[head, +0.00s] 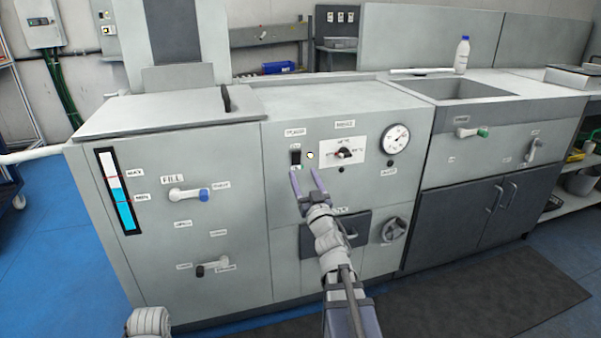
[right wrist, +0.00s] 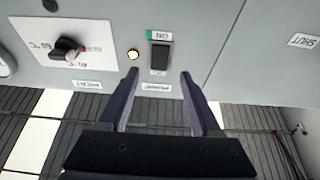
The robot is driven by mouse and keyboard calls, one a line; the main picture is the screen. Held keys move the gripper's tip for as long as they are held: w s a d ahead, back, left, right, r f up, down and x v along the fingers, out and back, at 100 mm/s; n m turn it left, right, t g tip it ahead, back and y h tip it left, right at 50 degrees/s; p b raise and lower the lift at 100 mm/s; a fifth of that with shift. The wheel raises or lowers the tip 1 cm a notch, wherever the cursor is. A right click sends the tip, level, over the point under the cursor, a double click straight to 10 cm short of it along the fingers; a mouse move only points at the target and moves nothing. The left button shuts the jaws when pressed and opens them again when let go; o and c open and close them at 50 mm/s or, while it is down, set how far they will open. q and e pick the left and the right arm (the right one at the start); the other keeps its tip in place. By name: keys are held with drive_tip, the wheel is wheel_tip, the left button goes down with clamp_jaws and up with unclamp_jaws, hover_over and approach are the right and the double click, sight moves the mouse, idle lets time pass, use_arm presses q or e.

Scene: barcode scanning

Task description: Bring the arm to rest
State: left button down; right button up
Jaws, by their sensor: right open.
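My right gripper (head: 305,172) is in front of the grey machine's control panel, just below a black rocker switch (head: 295,156). Its two purple fingers are spread and nothing is between them. In the right wrist view, the open right gripper (right wrist: 159,72) has its fingertips on either side of the rocker switch (right wrist: 159,57). I cannot tell whether they touch the panel. A small lit lamp (right wrist: 133,54) is beside the switch. My left gripper is out of view.
A temperature dial (head: 344,154) and a round gauge (head: 396,139) are right of the switch. Below are a dark drawer (head: 322,244) and a valve knob (head: 394,230). A blue-tipped handle (head: 189,195) is at left. A sink (head: 465,89) and white bottle (head: 462,55) are at right.

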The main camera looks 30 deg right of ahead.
drive_tip(key=shift+v, duration=1)
drive_tip(key=a+f+g+y+p, duration=0.1)
drive_tip(key=a+f+g+p, duration=0.2)
drive_tip(key=a+f+g, duration=1.05)
drive_tip(key=s+a+f+n+g+y+p, duration=0.1)
drive_tip(key=s+a+f+n+g, duration=0.3)
drive_tip(key=s+a, duration=0.65)
drive_tip(key=s+a+f+n+g+y+p, duration=0.1)
drive_tip(key=s+a+f+n+g+y, duration=0.3)
drive_tip(key=s+a, duration=0.6)
wheel_tip(320, 180, up, 37)
drive_tip(key=a+m+h+p, duration=0.1)
drive_tip(key=h+p, duration=0.1)
drive_tip(key=p, duration=3.6)
drive_tip(key=shift+w+a+f+m, duration=0.2)
drive_tip(key=shift+w+m, duration=0.05)
drive_tip(key=shift+m, duration=0.05)
